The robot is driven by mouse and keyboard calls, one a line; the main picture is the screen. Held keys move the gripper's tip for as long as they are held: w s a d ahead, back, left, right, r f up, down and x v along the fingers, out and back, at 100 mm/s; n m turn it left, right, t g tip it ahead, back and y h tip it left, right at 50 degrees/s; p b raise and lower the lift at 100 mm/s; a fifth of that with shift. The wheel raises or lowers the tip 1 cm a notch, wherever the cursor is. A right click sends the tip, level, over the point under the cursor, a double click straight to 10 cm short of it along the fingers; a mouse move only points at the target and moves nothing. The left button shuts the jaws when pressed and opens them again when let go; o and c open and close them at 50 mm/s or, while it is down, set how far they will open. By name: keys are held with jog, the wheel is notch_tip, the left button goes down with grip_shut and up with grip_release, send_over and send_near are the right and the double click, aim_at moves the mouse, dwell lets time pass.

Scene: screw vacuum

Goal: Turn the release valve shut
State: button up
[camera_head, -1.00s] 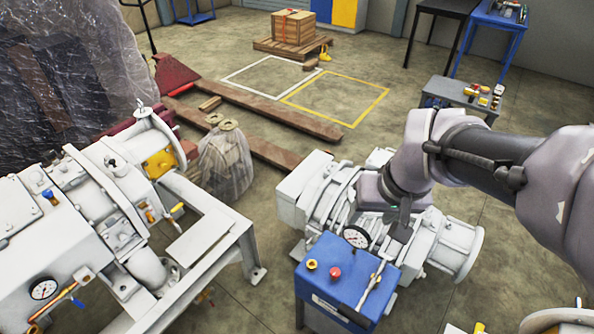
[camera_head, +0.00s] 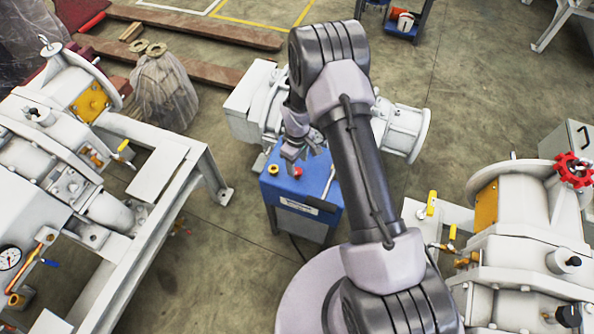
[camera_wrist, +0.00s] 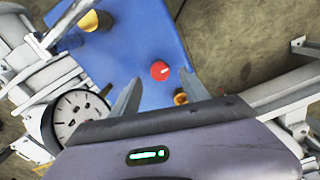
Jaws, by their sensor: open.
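A blue control box (camera_head: 325,222) stands in front of a white pump. On its top is a red round knob (camera_head: 298,173), which also shows in the wrist view (camera_wrist: 160,71) with a pale mark on its face. My gripper (camera_head: 302,155) is over this box, pointing down. In the wrist view my gripper (camera_wrist: 160,88) has its two fingers spread, with the red knob between the tips in the picture; no contact shows. A red handwheel (camera_head: 573,168) sits on another white machine at the right. I cannot tell from the frames which part is the release valve.
A dial gauge (camera_wrist: 73,116) and a brass fitting (camera_wrist: 181,98) are close to my fingers, and a yellow knob (camera_wrist: 90,20) is on the box. White machines stand left (camera_head: 80,190) and right (camera_head: 520,240).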

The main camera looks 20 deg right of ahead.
aim_at(297, 171)
notch_tip(297, 171, down, 4)
jog(key=shift+r+b, duration=0.15)
jog(key=shift+b, duration=0.25)
grip_shut()
